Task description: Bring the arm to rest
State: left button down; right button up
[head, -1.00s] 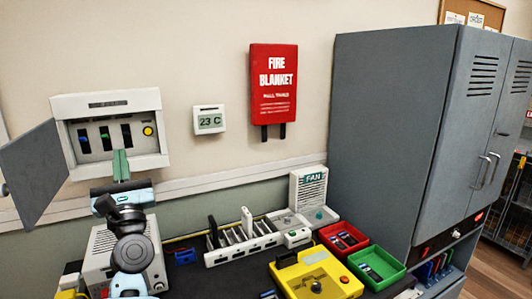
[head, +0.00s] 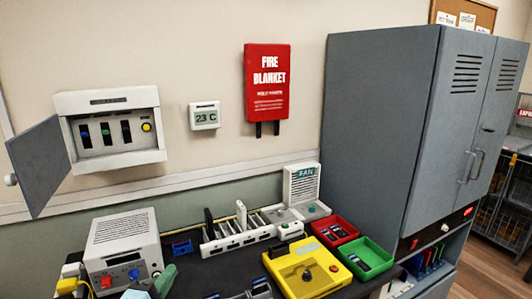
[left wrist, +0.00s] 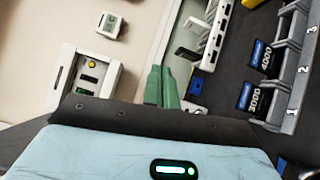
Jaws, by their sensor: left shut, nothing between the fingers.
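My left gripper (head: 165,280) is low at the bottom edge of the head view, in front of the grey bench unit (head: 122,245). Only its green fingers and a bit of its light blue body show there. In the left wrist view its green fingers (left wrist: 161,87) are together, with nothing between them. The gripper is clear of the open wall box (head: 108,130), which also shows in the left wrist view (left wrist: 85,85). My right gripper is not in view.
A white slotted rack (head: 237,238), a yellow fixture (head: 306,270), a red tray (head: 335,229) and a green tray (head: 367,258) stand on the dark bench. A numbered grey rack (left wrist: 295,75) is near my left gripper. A tall grey cabinet (head: 385,130) stands at right.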

pick_arm(q)
jog(key=s+d+f+m+g, duration=0.2)
jog(key=s+f+m+g, duration=0.85)
jog(key=s+f, duration=0.9)
jog(key=s+a+f+m+g+y, duration=0.2)
jog(key=s+m+g, duration=0.2)
jog(key=s, duration=0.8)
jog(key=s+a+f+m+g+y, duration=0.15)
jog(key=s+m+g, duration=0.3)
jog(key=s, duration=0.75)
jog(key=w+d+f+t+h+p, duration=0.1)
jog(key=w+d+f+t+h, duration=0.1)
jog(key=w+f+t, duration=0.5)
jog(key=shift+w+d+f+t+p, duration=0.25)
jog(key=shift+w+t, duration=0.2)
jog(key=shift+t, duration=0.75)
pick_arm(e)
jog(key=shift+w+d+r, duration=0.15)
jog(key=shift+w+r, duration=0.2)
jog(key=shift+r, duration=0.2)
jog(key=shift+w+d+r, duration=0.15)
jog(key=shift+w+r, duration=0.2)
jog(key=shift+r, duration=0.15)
